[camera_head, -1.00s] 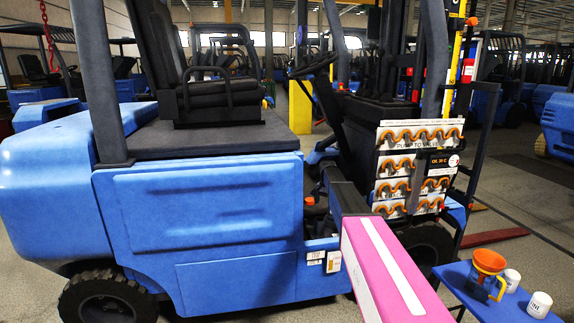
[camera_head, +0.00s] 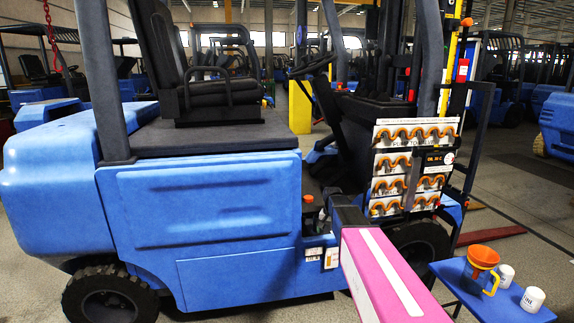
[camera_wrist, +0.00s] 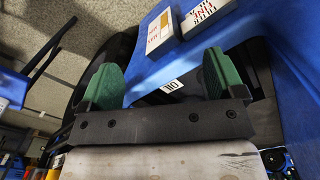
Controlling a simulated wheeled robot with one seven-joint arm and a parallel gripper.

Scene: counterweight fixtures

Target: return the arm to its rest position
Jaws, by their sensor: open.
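My gripper (camera_wrist: 158,80) shows in the wrist view with its two green fingers spread wide apart. Nothing is held between them. A blue panel with white labels lies beyond the fingers, with a small label reading NO (camera_wrist: 172,86) between the fingertips as seen. In the head view, my pink arm (camera_head: 385,275) with a white stripe reaches from the bottom edge toward the blue forklift (camera_head: 200,210).
A blue table (camera_head: 480,300) at lower right bears an orange funnel in a jug (camera_head: 483,260) and white containers (camera_head: 533,299). Grey floor shows at right.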

